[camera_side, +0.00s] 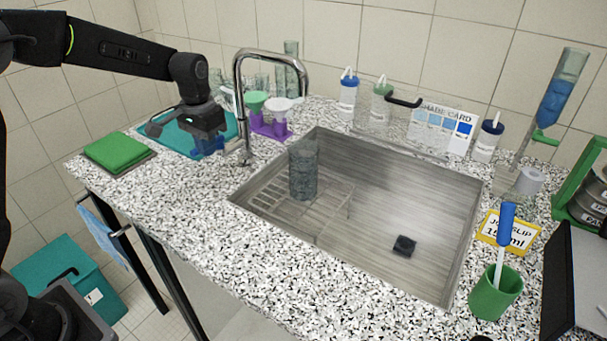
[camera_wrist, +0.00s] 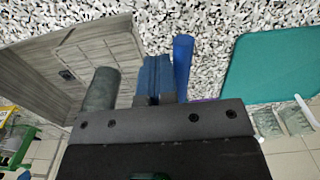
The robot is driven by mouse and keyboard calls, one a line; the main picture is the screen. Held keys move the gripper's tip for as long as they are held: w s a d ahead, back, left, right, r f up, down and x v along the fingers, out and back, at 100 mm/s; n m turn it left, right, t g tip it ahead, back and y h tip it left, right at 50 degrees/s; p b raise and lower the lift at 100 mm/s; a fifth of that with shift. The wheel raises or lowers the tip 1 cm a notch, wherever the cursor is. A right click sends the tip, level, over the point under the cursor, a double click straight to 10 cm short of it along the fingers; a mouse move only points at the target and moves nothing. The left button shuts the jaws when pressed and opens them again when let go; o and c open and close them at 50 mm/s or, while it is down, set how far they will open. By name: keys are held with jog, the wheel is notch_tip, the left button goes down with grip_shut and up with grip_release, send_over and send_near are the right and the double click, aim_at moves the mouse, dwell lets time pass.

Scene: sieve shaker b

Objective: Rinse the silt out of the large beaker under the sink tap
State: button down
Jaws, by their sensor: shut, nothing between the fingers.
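The large beaker (camera_side: 303,172), a grey, cloudy-looking cylinder, stands upright on the wire rack at the left end of the steel sink (camera_side: 420,215). It also shows in the wrist view (camera_wrist: 100,88), left of my fingers. Whether silt lies inside cannot be made out. The chrome tap (camera_side: 236,90) rises behind the sink's left end, its spout arching right above the beaker; no water is visible. My gripper (camera_side: 209,146) is left of the tap, over the teal mat, apart from the beaker. Its blue fingers (camera_wrist: 154,76) are shut and empty.
A purple stand (camera_side: 270,125) with funnels and glassware are close behind the tap. The teal mat (camera_side: 172,136) and a green cloth (camera_side: 119,150) lie left. Bottles (camera_side: 348,95) and a shade card (camera_side: 442,128) line the back. A green cup (camera_side: 495,294) stands front right.

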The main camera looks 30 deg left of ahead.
jog(key=shift+w+a, duration=0.1)
jog(key=shift+a, duration=0.45)
jog(key=shift+w+a, duration=0.1)
jog(key=shift+a, duration=0.1)
jog(key=shift+r, duration=2.25)
jog(key=w+a+f, duration=0.3)
jog(key=a+f, duration=0.1)
jog(key=a, duration=0.1)
jog(key=shift+w+f, duration=0.25)
